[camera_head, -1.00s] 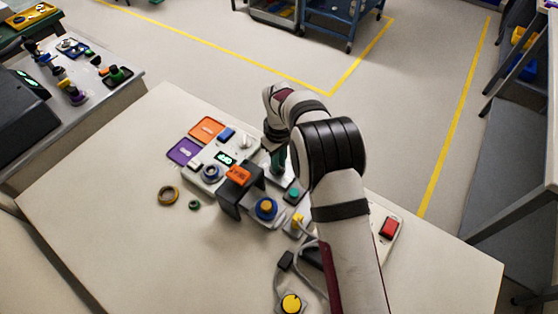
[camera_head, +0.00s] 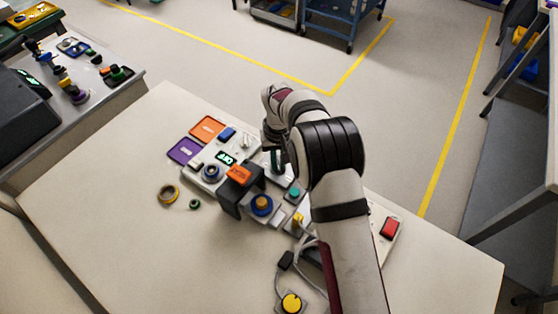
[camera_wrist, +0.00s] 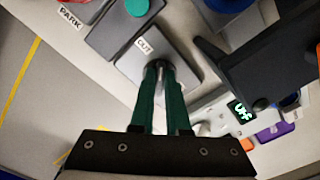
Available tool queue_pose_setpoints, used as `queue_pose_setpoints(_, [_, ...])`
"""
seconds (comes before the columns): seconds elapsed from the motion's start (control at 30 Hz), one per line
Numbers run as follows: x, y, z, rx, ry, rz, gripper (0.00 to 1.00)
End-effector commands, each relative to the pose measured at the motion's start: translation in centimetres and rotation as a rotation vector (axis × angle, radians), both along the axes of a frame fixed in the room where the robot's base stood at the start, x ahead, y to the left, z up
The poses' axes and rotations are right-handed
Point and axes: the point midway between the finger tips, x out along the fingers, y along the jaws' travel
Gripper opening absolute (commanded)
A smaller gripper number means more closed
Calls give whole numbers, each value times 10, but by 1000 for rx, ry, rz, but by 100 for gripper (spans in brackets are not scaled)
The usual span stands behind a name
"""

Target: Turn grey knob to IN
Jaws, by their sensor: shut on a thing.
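In the wrist view, a grey knob (camera_wrist: 161,73) stands on a grey plate (camera_wrist: 185,60) with a label reading OUT. My gripper (camera_wrist: 160,68) has green fingers, and their tips are closed around the knob. The fingers hide much of the knob, so its pointer direction cannot be told. In the head view, my gripper (camera_head: 277,160) reaches down at the far side of the panel, behind the orange-topped dark block. The knob itself is hidden there by the fingers and arm. No IN label can be read.
A dark bracket with an orange top (camera_head: 238,174) stands close beside my gripper. The table's left part (camera_head: 100,200) is clear.

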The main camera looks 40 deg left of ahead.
Motion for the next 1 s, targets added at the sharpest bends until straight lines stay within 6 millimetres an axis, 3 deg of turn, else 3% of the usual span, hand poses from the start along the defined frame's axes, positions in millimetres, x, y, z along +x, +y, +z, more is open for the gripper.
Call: queue_pose_setpoints(1.0, [-1, 6, 1, 3, -1, -962, 0])
